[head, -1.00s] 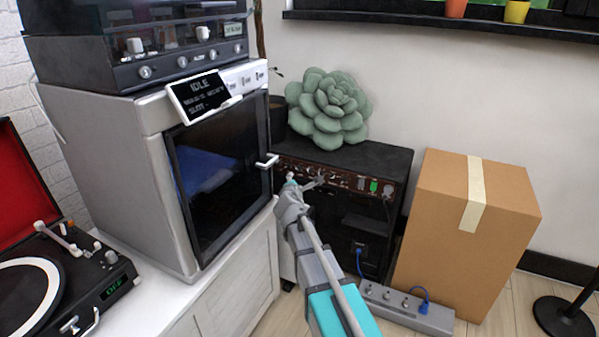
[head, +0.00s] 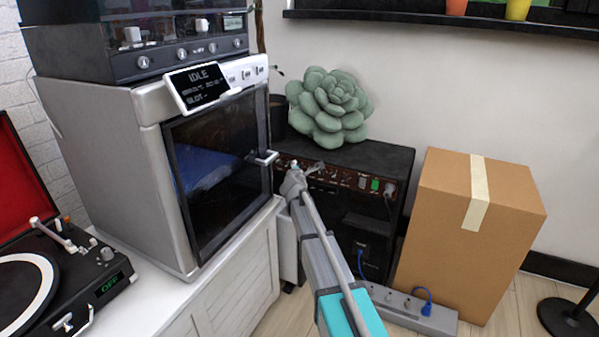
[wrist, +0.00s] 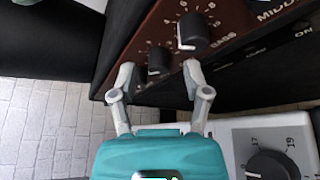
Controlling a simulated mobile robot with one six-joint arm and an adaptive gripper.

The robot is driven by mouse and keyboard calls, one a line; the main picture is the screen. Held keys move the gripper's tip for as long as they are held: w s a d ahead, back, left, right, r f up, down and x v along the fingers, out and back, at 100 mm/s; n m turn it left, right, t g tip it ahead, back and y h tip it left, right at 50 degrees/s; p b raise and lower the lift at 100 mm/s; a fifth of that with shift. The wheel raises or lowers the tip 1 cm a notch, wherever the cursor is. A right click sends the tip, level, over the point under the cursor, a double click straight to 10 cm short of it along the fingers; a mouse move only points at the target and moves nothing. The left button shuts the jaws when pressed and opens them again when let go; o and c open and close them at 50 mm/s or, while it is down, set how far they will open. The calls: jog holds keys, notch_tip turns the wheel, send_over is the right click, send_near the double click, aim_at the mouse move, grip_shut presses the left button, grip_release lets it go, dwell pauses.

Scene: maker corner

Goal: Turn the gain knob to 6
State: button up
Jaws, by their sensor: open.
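The black amplifier (head: 375,157) stands on the floor against the wall, with a brown control panel (head: 335,176) along its upper front. In the wrist view the panel (wrist: 143,42) runs diagonally with black knobs and printed scales. My gripper (wrist: 158,68) is open, one finger on each side of a black knob (wrist: 158,61) near the panel's end. This knob's label is hidden, and I cannot tell whether the fingers touch it. The knob up and to the right (wrist: 194,31) is labelled BASS. In the head view my gripper (head: 293,174) is at the panel's left end, its fingers small and unclear.
A green succulent cushion (head: 329,105) sits on the amplifier. A cardboard box (head: 455,245) and power strip (head: 410,312) stand right.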

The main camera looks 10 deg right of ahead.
jog(key=shift+w, duration=0.2)
grip_shut()
jog(key=shift+d, duration=0.15)
dwell(0.3)
